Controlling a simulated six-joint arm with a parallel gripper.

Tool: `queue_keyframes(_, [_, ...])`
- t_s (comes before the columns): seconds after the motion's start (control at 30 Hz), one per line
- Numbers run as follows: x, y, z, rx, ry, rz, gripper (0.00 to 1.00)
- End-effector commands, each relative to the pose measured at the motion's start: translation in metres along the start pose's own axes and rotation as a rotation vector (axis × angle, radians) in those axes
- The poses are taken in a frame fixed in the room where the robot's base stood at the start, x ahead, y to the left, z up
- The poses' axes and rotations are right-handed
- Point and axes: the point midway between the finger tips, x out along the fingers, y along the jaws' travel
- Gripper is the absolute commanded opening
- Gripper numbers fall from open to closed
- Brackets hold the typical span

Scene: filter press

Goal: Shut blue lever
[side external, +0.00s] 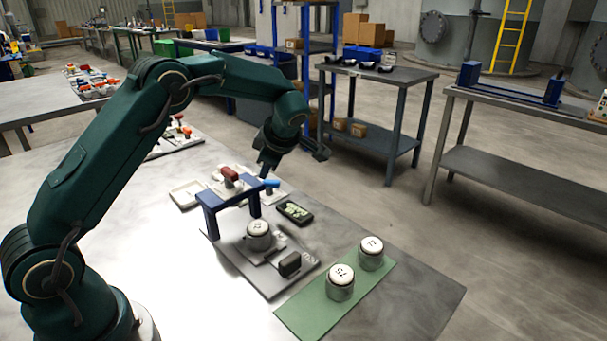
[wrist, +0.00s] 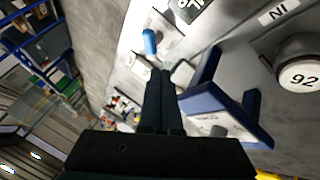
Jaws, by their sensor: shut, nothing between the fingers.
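The blue lever (side external: 271,183) has a short rounded blue handle on a pale base, behind the blue press frame. In the wrist view, the blue handle (wrist: 149,42) shows just beyond the fingertips, slightly to their left. I cannot tell whether the lever is open or shut. My gripper (side external: 263,174) points down beside the blue handle, close to it; contact is not clear. In the wrist view, my gripper's fingers (wrist: 160,74) are together with nothing between them.
The blue press frame (side external: 208,205) stands close to my gripper. A red lever (side external: 229,174) is left of the blue one. A black device (side external: 295,212) lies to the right. A labelled cup (side external: 258,230) sits on the press; two more stand on the green mat (side external: 300,313).

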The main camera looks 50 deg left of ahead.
Motion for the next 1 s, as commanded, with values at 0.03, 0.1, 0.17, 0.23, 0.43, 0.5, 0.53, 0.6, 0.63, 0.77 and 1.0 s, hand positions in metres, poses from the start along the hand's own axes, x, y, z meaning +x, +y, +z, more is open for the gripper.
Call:
queue_keyframes(0.03, [0.011,-0.001,-0.001,0.001,0.003,-0.005,0.0])
queue_keyframes(0.1, [0.023,-0.001,-0.001,0.001,0.003,-0.004,0.0])
queue_keyframes(0.17, [0.032,-0.001,0.0,0.0,0.001,-0.003,0.0])
queue_keyframes(0.23, [0.041,0.0,0.0,-0.001,0.0,-0.002,0.0])
queue_keyframes(0.43, [0.053,0.0,0.0,0.0,-0.001,0.0,0.0])
queue_keyframes(0.5, [0.054,0.0,0.0,0.0,-0.001,0.0,0.0])
queue_keyframes(0.53, [0.054,0.0,0.0,0.0,-0.001,0.001,0.0])
queue_keyframes(0.6, [0.054,0.0,0.0,0.0,-0.001,0.001,0.0])
queue_keyframes(0.63, [0.054,0.0,0.0,0.0,-0.001,0.001,0.0])
queue_keyframes(0.77, [0.054,0.0,0.0,0.001,-0.001,0.001,0.0])
queue_keyframes(1.0, [0.056,0.002,-0.002,0.027,-0.016,0.015,0.0])
